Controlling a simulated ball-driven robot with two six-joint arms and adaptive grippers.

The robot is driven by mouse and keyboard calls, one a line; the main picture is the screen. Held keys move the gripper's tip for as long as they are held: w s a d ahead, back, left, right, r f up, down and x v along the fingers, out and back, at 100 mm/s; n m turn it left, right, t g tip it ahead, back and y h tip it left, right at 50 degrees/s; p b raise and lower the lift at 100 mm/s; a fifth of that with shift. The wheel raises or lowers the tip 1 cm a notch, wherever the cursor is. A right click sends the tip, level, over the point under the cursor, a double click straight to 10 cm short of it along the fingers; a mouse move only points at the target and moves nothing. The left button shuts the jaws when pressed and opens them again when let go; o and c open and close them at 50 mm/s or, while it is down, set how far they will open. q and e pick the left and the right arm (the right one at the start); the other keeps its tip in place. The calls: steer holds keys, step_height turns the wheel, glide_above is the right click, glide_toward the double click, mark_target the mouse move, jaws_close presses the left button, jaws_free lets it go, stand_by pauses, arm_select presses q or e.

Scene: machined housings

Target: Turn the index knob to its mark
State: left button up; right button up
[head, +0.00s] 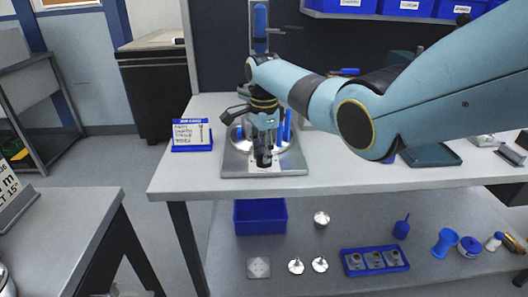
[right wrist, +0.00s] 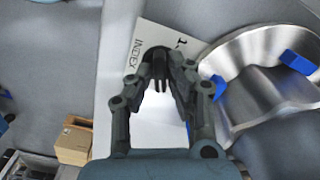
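The index knob (right wrist: 158,54) is a small dark knob on a white plate (right wrist: 134,62) lettered INDEX in the right wrist view. In the head view the knob is largely hidden by my gripper. My right gripper (head: 263,156) points down at the front of the fixture's grey base plate (head: 233,160). In the right wrist view its two dark fingers (right wrist: 162,76) converge at the knob, one on each side. Dark fingers against a dark knob hide whether they press on it. The knob's pointer and its mark cannot be made out. My left gripper is out of view.
A shiny round metal housing (right wrist: 262,70) with blue clamps (right wrist: 297,62) stands right beside the knob. A blue sign (head: 192,136) stands left of the fixture. A wooden block (right wrist: 74,142) shows in the wrist view. The lower shelf holds a blue bin (head: 260,216) and several parts.

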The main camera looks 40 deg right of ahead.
jaws_close()
